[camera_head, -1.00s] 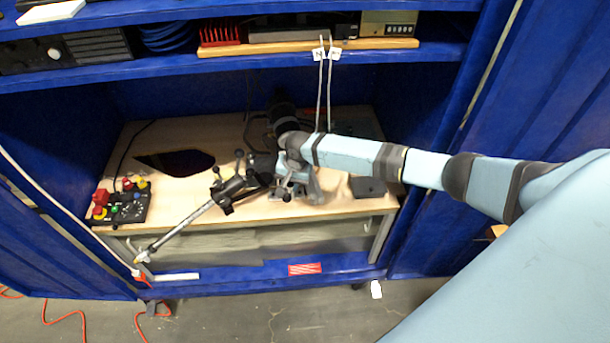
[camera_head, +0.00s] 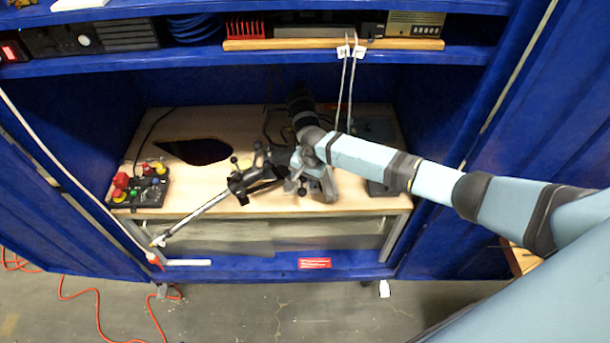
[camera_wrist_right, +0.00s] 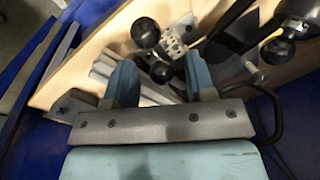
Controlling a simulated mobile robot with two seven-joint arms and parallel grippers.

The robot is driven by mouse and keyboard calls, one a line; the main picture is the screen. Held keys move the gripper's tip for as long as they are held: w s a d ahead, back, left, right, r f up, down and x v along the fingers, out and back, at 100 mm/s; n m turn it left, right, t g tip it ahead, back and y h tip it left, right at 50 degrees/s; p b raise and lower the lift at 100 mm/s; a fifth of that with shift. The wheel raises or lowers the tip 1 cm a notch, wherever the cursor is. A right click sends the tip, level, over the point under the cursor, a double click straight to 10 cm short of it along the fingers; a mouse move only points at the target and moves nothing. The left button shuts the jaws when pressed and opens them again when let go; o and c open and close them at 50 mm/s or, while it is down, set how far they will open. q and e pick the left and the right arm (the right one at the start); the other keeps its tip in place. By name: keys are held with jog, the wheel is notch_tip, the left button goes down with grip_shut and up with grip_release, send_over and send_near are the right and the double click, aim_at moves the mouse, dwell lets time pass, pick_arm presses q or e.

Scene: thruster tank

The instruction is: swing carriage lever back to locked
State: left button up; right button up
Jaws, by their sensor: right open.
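The carriage assembly (camera_head: 255,181) is a dark mechanism with black ball knobs and a long thin metal rod, at the bench's front edge. My right gripper (camera_head: 297,177) is beside its right end, with the fingers partly hidden in the head view. In the right wrist view my right gripper (camera_wrist_right: 160,80) is open, its two light blue fingers apart. Another knob (camera_wrist_right: 145,32) on a grey perforated block lies beyond. Which knob belongs to the carriage lever is unclear. My left gripper is out of view.
A control box (camera_head: 138,190) with coloured buttons stands at the bench's left. A dark opening (camera_head: 197,150) lies in the bench top (camera_head: 190,195). Two thin cables hang from the shelf (camera_head: 330,45) close to my right wrist. Blue cabinet walls flank the bench.

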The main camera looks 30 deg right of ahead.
notch_tip(320, 180, up, 14)
jog(key=s+d, duration=0.2)
jog(key=shift+f+b, duration=0.2)
jog(key=shift+b, duration=0.1)
jog(key=shift+a+f, duration=0.15)
jog(key=shift+f, duration=0.05)
jog(key=c, duration=0.4)
jog(key=s+a+f+y+b, duration=0.1)
jog(key=f, duration=0.1)
jog(key=s+a+f+t+y+b, duration=0.1)
jog(key=f, duration=0.1)
jog(key=s+a+f+y+b, duration=0.1)
jog(key=a+f, duration=0.1)
jog(key=shift+t+b, duration=0.35)
jog(key=shift+t, duration=0.05)
grip_shut()
jog(key=s+d+f+m+t+b, duration=0.5)
jog(key=s+d+t+b, duration=0.35)
jog(key=s+t, duration=0.25)
jog(key=r+x, duration=0.1)
jog(key=x, duration=1.3)
jog(key=shift+a+n+y, duration=0.3)
jog(key=shift+a+y, duration=0.1)
jog(key=shift+a, duration=0.05)
